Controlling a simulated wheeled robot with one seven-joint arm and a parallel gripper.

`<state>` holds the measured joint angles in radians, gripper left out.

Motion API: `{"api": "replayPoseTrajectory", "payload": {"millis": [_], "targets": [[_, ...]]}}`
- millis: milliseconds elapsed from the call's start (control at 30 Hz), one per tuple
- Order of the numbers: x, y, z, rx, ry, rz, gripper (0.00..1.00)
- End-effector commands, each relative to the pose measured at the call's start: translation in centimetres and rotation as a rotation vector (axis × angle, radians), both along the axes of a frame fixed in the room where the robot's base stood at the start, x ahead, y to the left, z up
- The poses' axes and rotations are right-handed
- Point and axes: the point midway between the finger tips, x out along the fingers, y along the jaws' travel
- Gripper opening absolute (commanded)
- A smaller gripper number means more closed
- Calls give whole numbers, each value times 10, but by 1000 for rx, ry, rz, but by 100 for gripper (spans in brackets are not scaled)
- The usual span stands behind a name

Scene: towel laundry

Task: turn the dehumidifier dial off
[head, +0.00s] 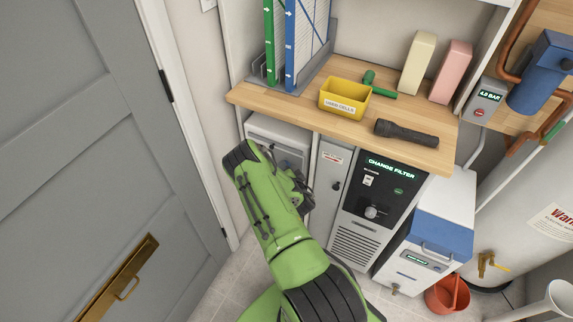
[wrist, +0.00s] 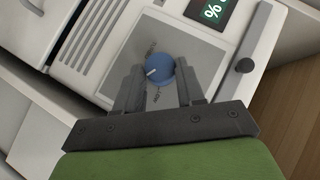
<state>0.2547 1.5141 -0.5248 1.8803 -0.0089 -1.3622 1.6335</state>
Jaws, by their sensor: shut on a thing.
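The blue dial (wrist: 160,70) with a white pointer line sits on a grey panel (wrist: 128,52) of a white appliance in the wrist view. My gripper (wrist: 161,76) has one finger on each side of the dial and is shut on it. In the head view the white appliance (head: 278,133), which looks like the dehumidifier, stands under the counter at the left. My green arm covers much of its front, and the dial is hidden there.
A lit % display (wrist: 211,12) and a dark knob (wrist: 244,66) are beside the panel. The wooden counter (head: 300,107) overhangs the appliance, holding a yellow bin (head: 344,102) and a flashlight (head: 405,133). A black-fronted unit (head: 372,205) stands to the right, a grey door (head: 75,150) to the left.

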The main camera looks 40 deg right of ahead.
Motion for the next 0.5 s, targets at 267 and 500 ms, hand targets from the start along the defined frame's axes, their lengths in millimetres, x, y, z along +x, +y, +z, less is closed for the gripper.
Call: {"api": "replayPoseTrajectory", "payload": {"millis": [267, 500], "targets": [[5, 1, 6, -88, 239, 0, 8], [10, 3, 6, -168, 455, 3, 8]]}}
